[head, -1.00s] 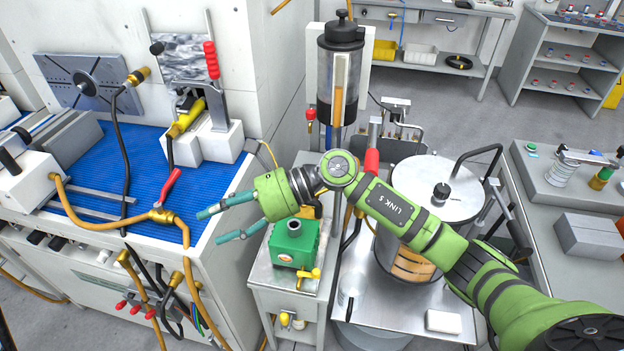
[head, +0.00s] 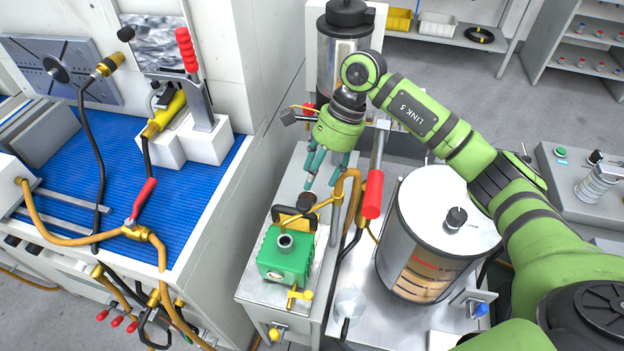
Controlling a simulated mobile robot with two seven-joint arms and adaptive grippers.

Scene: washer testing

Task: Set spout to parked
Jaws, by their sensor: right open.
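My right gripper (head: 321,182) is open, its teal fingers pointing down above the small grey stand (head: 254,284) with the green box. A curved brass-coloured pipe (head: 353,175), which may be the spout, stands just right of the fingers. A brass fitting and dark round end (head: 307,200) sit just below the fingertips. I see nothing between the fingers, and I cannot tell whether they touch the pipe. A black bent hose with a brass nozzle (head: 108,64) stands at the left bench; I cannot tell which one is the spout. My left gripper is not in view.
The green box (head: 285,258) has a brass tap at its front. A red-handled lever (head: 373,193) and a large metal drum (head: 424,250) stand close on the right. A tall canister (head: 341,65) rises behind the gripper. The blue-topped bench (head: 205,190) lies left.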

